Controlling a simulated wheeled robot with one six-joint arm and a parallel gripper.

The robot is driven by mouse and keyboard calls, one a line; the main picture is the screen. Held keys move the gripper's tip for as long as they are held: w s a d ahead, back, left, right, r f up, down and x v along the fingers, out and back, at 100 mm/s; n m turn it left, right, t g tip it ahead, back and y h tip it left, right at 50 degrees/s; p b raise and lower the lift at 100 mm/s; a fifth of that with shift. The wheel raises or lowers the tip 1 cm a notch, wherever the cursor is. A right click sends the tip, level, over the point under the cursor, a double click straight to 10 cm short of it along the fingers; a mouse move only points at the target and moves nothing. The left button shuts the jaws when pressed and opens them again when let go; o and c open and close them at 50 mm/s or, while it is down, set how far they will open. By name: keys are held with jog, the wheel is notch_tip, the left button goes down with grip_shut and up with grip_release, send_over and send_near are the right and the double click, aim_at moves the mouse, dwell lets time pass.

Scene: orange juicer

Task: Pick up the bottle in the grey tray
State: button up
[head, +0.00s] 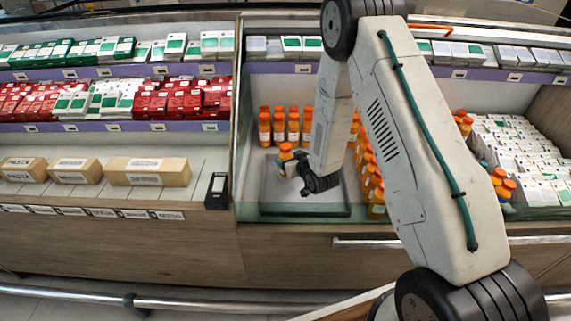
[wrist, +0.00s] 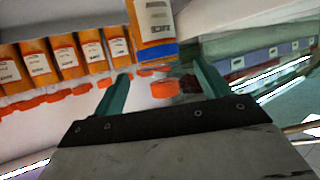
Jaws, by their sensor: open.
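The bottle (head: 286,152) has an orange cap and stands at the back of the grey tray (head: 300,210) in the head view; its lower part is hidden behind my gripper (head: 291,170). In the wrist view the scene appears upside down. There a near bottle (wrist: 154,20) shows an orange body, a white label and a blue band. Orange caps appear between the teal fingers of my gripper (wrist: 158,72). My gripper is open and holds nothing. Whether the fingers reach around the bottle cannot be told.
A row of similar orange bottles (head: 293,126) stands behind the tray, and more (head: 376,200) stand to its right, partly behind my arm. A divider wall rises left of the tray. White boxes (head: 515,150) fill the right bin. The tray's front is clear.

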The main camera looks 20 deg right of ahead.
jog(key=x, duration=0.4)
jog(key=shift+w+f, duration=0.15)
jog(key=shift+w, duration=0.1)
jog(key=c, duration=1.3)
jog(key=shift+o, duration=0.2)
